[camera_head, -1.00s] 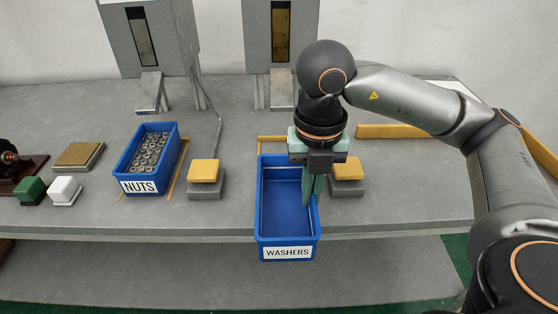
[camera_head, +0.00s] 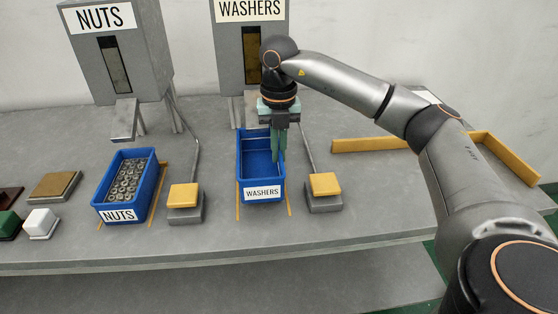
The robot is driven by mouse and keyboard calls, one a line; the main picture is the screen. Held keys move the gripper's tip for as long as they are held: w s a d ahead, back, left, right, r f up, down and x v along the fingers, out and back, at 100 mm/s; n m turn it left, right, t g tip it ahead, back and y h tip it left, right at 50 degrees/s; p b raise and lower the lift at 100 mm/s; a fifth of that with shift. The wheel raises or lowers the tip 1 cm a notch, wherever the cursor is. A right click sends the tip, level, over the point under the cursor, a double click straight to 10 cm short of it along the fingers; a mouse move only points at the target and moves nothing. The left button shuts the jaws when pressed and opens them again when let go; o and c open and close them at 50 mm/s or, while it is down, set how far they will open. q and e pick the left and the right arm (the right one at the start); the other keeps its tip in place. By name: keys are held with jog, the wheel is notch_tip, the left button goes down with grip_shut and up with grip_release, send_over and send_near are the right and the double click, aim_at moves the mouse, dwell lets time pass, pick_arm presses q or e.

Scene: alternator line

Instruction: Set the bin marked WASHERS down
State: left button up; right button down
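The blue bin marked WASHERS (camera_head: 263,193) is upright and looks empty inside. It is over the bench between two thin yellow strips, in front of the dispenser marked WASHERS (camera_head: 250,35). I cannot tell whether its base touches the bench. My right gripper (camera_head: 279,158) points down at the bin's right side wall, with its green fingers shut on that wall. The far fingertip is partly hidden by the wall. My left gripper is not in view.
A blue NUTS bin (camera_head: 118,214) full of nuts stands at left, before the NUTS dispenser (camera_head: 105,60). Yellow-topped pedestals (camera_head: 184,196) and (camera_head: 324,187) flank the WASHERS bin closely. A yellow rail (camera_head: 370,144) lies at right; bench between is clear.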

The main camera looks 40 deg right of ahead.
aim_at(279, 164)
jog(key=shift+f, duration=1.65)
jog(key=shift+f, duration=0.15)
jog(key=c, duration=1)
grip_release()
jog(key=shift+c, duration=0.2)
notch_tip(279, 164, up, 12)
jog(key=shift+r+p, duration=0.15)
jog(key=shift+p, duration=0.5)
